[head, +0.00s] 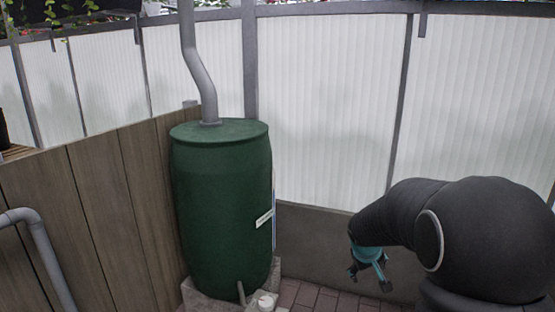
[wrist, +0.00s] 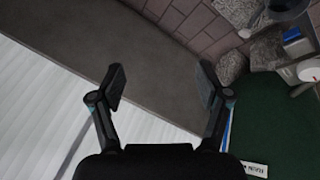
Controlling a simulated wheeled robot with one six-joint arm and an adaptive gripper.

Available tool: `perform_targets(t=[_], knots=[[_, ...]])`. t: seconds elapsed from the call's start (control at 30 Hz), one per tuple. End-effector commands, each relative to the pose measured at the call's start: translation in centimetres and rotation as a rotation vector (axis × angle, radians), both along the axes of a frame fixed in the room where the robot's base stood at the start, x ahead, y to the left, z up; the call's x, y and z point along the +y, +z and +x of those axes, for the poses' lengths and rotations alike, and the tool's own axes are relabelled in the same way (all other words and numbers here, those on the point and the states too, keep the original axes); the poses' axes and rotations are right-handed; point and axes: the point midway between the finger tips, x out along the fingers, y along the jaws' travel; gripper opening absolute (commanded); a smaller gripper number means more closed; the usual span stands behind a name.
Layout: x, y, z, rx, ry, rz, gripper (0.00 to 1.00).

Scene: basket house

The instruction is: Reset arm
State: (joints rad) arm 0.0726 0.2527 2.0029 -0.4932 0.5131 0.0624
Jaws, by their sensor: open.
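My arm reaches in from the right side of the head view, and my gripper (head: 370,278) hangs at its end, pointing down in front of the low grey wall. In the wrist view, my gripper (wrist: 162,85) has its two dark fingers spread wide apart. Nothing is between the fingers. A green barrel (head: 222,205) stands to the left of the gripper in the head view, with a clear gap between them. The barrel also shows at the lower right of the wrist view (wrist: 275,125).
A grey pipe (head: 203,80) runs down into the barrel's lid. A wooden panel wall (head: 90,215) stands at left, with another bent pipe (head: 45,250) before it. White ribbed panels (head: 325,105) line the back above a low grey wall (head: 315,240). Brick paving (head: 312,296) shows below.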

Motion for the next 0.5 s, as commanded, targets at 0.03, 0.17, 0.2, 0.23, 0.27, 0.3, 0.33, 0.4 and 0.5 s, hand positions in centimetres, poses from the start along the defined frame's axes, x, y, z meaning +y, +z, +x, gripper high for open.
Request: perform_targets(t=[0.03,0.17,0.2,0.23,0.27,0.3,0.33,0.4,0.5], knots=[[0.3,0.8,-1.9,0.018,-0.023,0.014,0.76],[1.2,2.1,-6.6,0.073,-0.081,0.058,0.76],[1.6,2.4,-8.1,0.088,-0.096,0.072,0.76],[1.8,2.7,-9.1,0.1,-0.107,0.082,0.76],[2.1,2.9,-10.1,0.109,-0.117,0.094,0.76],[2.5,3.2,-11.5,0.123,-0.13,0.109,0.76],[2.8,3.5,-12.5,0.13,-0.138,0.121,0.76],[3.5,4.0,-14.7,0.148,-0.159,0.148,0.76],[4.5,4.8,-17.8,0.166,-0.182,0.187,0.76]])
